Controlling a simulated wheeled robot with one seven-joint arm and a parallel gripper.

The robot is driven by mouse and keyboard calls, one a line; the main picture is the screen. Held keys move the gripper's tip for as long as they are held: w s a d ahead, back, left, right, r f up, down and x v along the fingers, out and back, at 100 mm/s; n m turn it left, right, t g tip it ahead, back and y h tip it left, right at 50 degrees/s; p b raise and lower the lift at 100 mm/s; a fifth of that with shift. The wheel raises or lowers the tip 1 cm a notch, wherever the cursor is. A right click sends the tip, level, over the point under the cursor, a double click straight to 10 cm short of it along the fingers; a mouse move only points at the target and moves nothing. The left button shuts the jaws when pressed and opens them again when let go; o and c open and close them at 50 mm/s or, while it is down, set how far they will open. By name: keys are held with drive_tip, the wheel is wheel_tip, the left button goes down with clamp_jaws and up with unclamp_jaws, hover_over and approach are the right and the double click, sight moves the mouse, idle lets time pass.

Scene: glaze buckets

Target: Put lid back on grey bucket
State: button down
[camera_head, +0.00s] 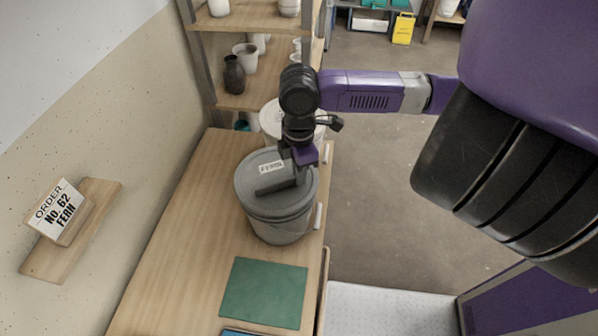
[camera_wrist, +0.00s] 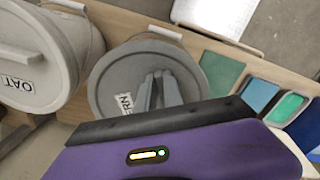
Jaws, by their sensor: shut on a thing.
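The grey bucket (camera_head: 282,226) stands on the wooden bench, and it also shows in the wrist view (camera_wrist: 178,45). Its grey lid (camera_head: 254,183) carries a white FERN label and a raised bar handle. The lid lies over the bucket's mouth and looks about level and centred; I cannot tell whether it is fully seated. In the wrist view the lid (camera_wrist: 105,92) fills the round top. My gripper (camera_head: 296,172) is above the lid, shut on its handle. The fingers (camera_wrist: 157,92) hide part of the handle.
A pale bucket labelled OAT (camera_wrist: 25,65) stands close behind the grey one. A green mat (camera_head: 263,292) lies in front on the bench. Shelves with pots (camera_head: 245,55) rise at the back. A wall ledge (camera_head: 75,240) at left holds an order card reading "No. 62 FERN" (camera_head: 58,208).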

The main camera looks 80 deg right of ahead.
drive_tip(key=shift+f, duration=0.45)
idle(0.9)
drive_tip(key=c, duration=0.9)
unclamp_jaws()
drive_tip(key=shift+r+p, duration=2.65)
drive_tip(key=shift+r, duration=0.9)
clamp_jaws()
